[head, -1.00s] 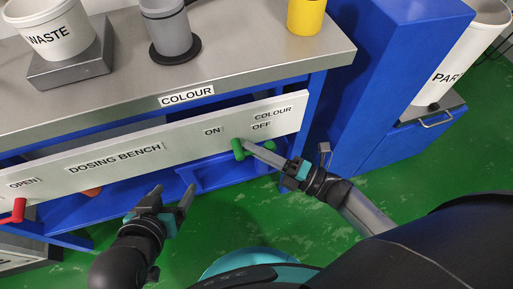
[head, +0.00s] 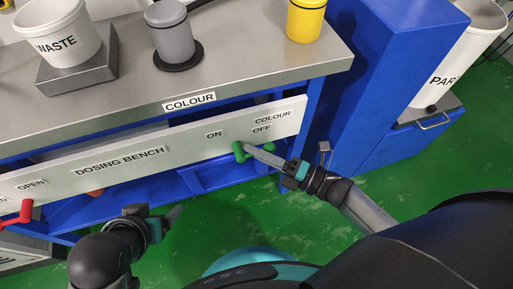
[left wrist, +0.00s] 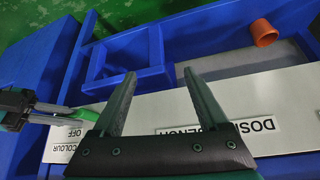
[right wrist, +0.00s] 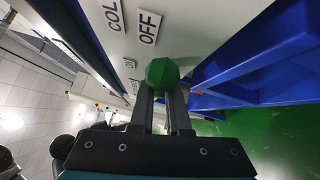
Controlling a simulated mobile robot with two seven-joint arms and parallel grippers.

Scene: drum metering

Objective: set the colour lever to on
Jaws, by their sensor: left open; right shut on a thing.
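My right gripper (head: 250,149) is shut on the lever. In the right wrist view the green lever end (right wrist: 162,74) shows between the fingertips (right wrist: 162,95), which hide part of it. My left gripper (head: 174,214) is in front of the bench, clear of the lever. In the left wrist view its fingers (left wrist: 160,75) are apart with nothing between them.
A red lever (head: 25,211) is at the panel's left end by the OPEN label. The bench top (head: 240,68) carries a waste bucket (head: 62,44), a grey container (head: 170,30) and a yellow one (head: 305,20). A blue cabinet (head: 390,70) stands right. Green floor is free in front.

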